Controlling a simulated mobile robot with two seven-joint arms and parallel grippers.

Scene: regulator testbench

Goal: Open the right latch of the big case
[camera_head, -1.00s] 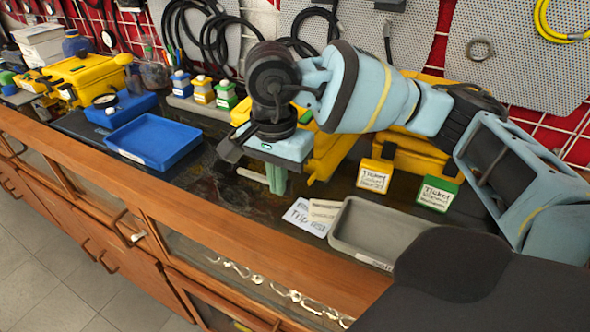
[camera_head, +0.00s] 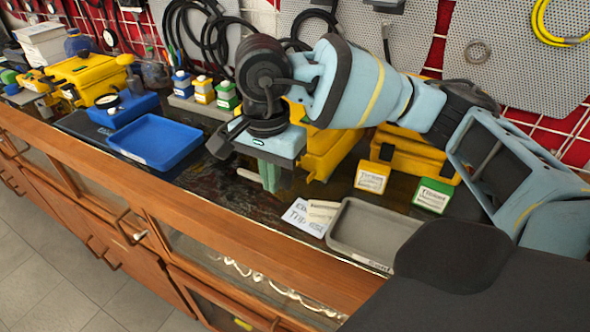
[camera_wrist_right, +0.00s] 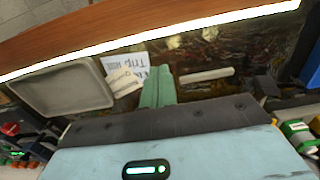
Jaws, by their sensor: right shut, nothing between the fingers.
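A big yellow case (camera_head: 325,152) stands on the bench behind my right arm, which covers much of it. A yellow part with a dark handle (camera_head: 415,155) shows further right; I cannot tell whether it belongs to the same case. The right latch is not visible to me. My right gripper (camera_head: 270,177) points down in front of the yellow case, its green fingers together and empty. The fingers also show in the right wrist view (camera_wrist_right: 158,86), above the dark bench top; no case or latch shows between them. My left gripper is not in view.
A grey tray (camera_head: 372,237) and white paper labels (camera_head: 308,216) lie right of my gripper. Yellow and green ticket blocks (camera_head: 372,177) stand behind them. A blue tray (camera_head: 155,141) is at left. A pale rod (camera_wrist_right: 207,75) lies near the fingers.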

